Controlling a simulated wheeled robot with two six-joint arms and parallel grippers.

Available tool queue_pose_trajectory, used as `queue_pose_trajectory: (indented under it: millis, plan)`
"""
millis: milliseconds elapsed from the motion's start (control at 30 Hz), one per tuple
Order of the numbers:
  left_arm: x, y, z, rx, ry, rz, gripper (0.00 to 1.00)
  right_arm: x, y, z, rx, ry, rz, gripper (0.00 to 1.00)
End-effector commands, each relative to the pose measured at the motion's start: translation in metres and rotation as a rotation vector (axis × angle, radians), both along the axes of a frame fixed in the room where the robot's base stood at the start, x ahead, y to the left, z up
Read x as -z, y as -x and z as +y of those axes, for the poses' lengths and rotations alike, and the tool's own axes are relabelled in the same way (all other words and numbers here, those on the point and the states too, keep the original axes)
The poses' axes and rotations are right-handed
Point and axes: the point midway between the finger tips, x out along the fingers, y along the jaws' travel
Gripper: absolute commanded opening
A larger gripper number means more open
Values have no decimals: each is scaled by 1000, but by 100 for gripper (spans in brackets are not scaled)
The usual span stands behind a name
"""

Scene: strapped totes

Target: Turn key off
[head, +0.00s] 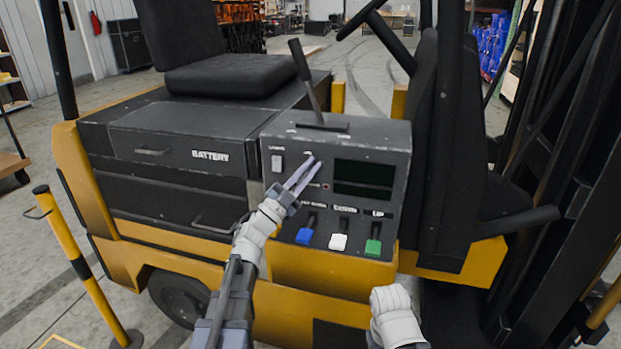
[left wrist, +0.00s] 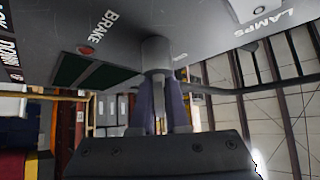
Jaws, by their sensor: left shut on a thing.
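My left gripper (head: 313,161) reaches up to the dark control panel (head: 283,137) of a yellow forklift, and its purple-grey fingers are shut at the key spot. In the left wrist view the fingers (left wrist: 159,85) close on a grey cylindrical key or its switch (left wrist: 156,52) that stands out from the panel. The fingers hide most of it, so its turned position cannot be told. Of my right arm only a white wrist part shows at the bottom of the head view; its fingers are not visible.
A lamps switch (head: 277,163) sits left of my fingers and a dark display (head: 363,180) to the right. A lever (head: 304,75) rises behind the panel. A yellow post (head: 75,255) stands at left.

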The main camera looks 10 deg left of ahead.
Motion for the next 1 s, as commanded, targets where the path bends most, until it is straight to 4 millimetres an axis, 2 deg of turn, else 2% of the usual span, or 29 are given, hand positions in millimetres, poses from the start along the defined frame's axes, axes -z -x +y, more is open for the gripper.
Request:
queue_pose_trajectory:
  millis: [33, 100, 400, 700, 1000]
  plan:
    - [5, 0, 0, 0, 44, 3, 0, 9, 0, 0, 0, 0, 0, 50]
    - [3, 0, 1, 1, 111, 6, 0, 14, 0, 0, 0, 0, 0, 50]
    - [-1, 0, 6, 2, 384, 16, 0, 28, 0, 0, 0, 0, 0, 50]
    - [-4, -1, 11, 0, 589, 23, 0, 32, 0, 0, 0, 0, 0, 50]
    - [-5, -1, 13, 0, 697, 27, 0, 32, 0, 0, 0, 0, 0, 50]
